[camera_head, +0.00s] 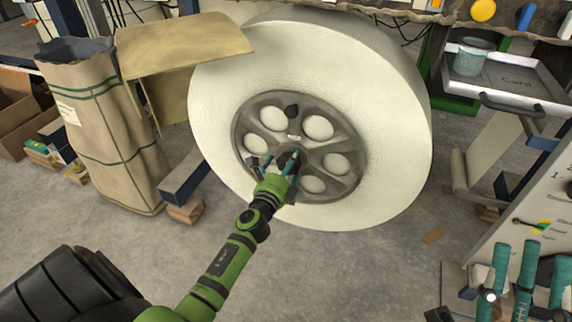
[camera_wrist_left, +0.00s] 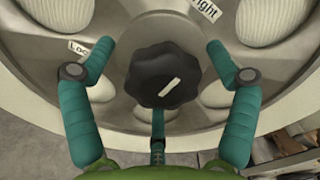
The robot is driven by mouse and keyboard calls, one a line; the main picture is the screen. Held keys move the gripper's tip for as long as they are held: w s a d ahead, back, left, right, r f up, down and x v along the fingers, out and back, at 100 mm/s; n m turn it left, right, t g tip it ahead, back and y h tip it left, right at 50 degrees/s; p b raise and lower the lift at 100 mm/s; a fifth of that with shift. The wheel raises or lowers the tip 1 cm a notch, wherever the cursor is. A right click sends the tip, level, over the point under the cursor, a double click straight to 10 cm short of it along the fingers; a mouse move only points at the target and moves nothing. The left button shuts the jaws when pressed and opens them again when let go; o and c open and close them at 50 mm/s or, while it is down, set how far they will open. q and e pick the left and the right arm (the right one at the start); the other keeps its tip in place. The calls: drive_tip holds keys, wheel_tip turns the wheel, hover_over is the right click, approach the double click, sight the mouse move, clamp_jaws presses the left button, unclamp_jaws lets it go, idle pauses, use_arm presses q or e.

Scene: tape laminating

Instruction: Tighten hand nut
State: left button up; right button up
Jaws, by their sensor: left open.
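The hand nut (camera_wrist_left: 165,76) is a black, lobed knob at the hub of the large white roll (camera_head: 400,110). A short white mark on its face is tilted. My left gripper (camera_head: 281,164) is at the hub. In the left wrist view its teal fingers are spread on the left, right and below the nut. The side fingers are apart from it; whether the lower finger touches it I cannot tell. My right gripper (camera_head: 527,262) shows at the bottom right with teal fingers pointing up. Its grip is unclear.
The grey spoked hub (camera_head: 343,165) has a second black knob (camera_head: 292,111) near its top. A brown paper bag (camera_head: 105,130) and cardboard stand left. A tray (camera_head: 505,75) with a cup (camera_head: 471,58) is at the upper right.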

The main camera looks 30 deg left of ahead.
use_arm(q)
drive_tip(key=shift+s+d, duration=0.1)
drive_tip(key=v, duration=1.1)
drive_tip(key=shift+s, duration=0.4)
